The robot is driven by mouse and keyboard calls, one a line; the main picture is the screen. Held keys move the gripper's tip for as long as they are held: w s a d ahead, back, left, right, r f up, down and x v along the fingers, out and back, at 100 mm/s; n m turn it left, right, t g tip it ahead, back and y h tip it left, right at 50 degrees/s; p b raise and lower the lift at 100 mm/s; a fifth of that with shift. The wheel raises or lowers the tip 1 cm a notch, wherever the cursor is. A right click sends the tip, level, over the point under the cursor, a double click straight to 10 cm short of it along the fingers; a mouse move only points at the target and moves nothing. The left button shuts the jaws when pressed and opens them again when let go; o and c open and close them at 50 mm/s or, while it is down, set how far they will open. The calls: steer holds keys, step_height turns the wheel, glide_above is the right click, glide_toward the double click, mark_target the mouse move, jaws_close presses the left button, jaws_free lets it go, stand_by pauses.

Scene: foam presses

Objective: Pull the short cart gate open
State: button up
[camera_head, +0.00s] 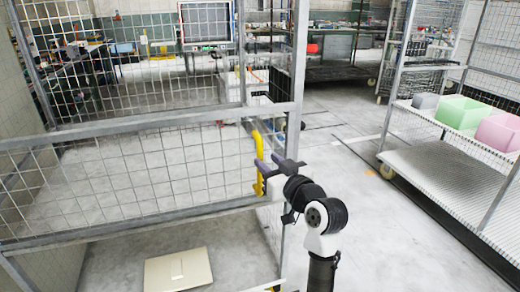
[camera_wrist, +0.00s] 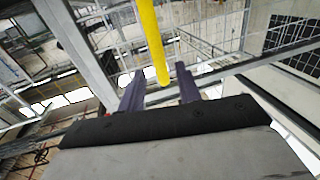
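The wire mesh cart (camera_head: 150,122) fills the left of the head view, with a low mesh panel between two grey rails. A yellow handle (camera_head: 258,143) stands upright near its right-hand corner post; which mesh panel bears it is hard to tell. My gripper (camera_head: 267,166) is at the handle's lower part. In the wrist view the lower end of the yellow handle (camera_wrist: 151,35) lies between my two purple-grey fingers (camera_wrist: 160,86). Gaps show on both sides of it, so the fingers are open around it, not clamped.
A rack (camera_head: 425,155) with grey, green and pink bins stands at right. A flat beige box (camera_head: 178,270) lies low inside the cart. Bare floor (camera_head: 375,225) lies between cart and rack. The cart's grey corner post (camera_head: 297,75) is close to my gripper.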

mark_target(261, 156)
steer(key=p+x, duration=0.1)
steer(key=x, duration=0.4)
jaws_close()
